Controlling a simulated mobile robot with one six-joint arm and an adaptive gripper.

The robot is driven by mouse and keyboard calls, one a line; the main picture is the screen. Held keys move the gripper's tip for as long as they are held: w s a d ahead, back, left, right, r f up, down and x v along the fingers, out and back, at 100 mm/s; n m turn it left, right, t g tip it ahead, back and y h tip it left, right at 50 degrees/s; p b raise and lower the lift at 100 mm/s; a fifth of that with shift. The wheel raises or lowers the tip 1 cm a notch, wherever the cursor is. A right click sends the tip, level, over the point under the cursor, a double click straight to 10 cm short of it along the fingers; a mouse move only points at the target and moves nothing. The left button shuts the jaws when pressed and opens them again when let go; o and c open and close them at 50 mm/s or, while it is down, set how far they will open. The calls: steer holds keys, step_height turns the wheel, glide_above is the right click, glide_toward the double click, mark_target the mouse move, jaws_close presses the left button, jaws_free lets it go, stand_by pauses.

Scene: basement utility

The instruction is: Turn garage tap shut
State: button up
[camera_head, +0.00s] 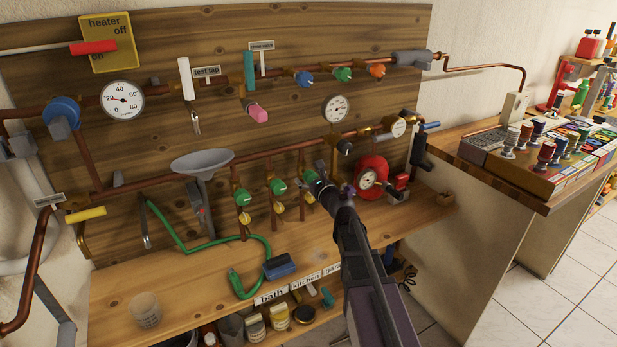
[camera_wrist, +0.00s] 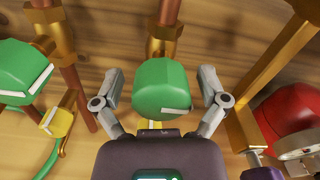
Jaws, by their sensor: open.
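Three green tap knobs sit on copper drops in the head view: the left one (camera_head: 241,197), the middle one (camera_head: 278,187) and the right one (camera_head: 310,177). The label strip (camera_head: 332,268) below reads bath, kitchen and a partly hidden "gara…", in line with the right knob. My gripper (camera_head: 323,187) is at the right knob, which it partly hides. In the wrist view this green knob (camera_wrist: 162,88) lies between the two open fingers of my gripper (camera_wrist: 162,76), with gaps on both sides. A pale line crosses the knob's near edge.
A neighbouring green knob (camera_wrist: 24,72) and a yellow fitting (camera_wrist: 58,120) are close on the left. A brass pipe (camera_wrist: 262,85) and a red round gauge (camera_head: 371,177) are close on the right. A green hose (camera_head: 200,248) lies on the bench.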

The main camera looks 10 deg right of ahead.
steer(key=c, duration=1.2)
steer(key=shift+o, duration=0.2)
steer(key=shift+n, duration=0.4)
steer(key=n, duration=0.8)
steer(key=shift+w+r+n, duration=0.1)
steer(key=shift+n, duration=0.2)
steer(key=n, duration=0.4)
steer(key=shift+n, duration=0.3)
steer(key=shift+d+n, duration=0.1)
steer(key=shift+n, duration=1.9)
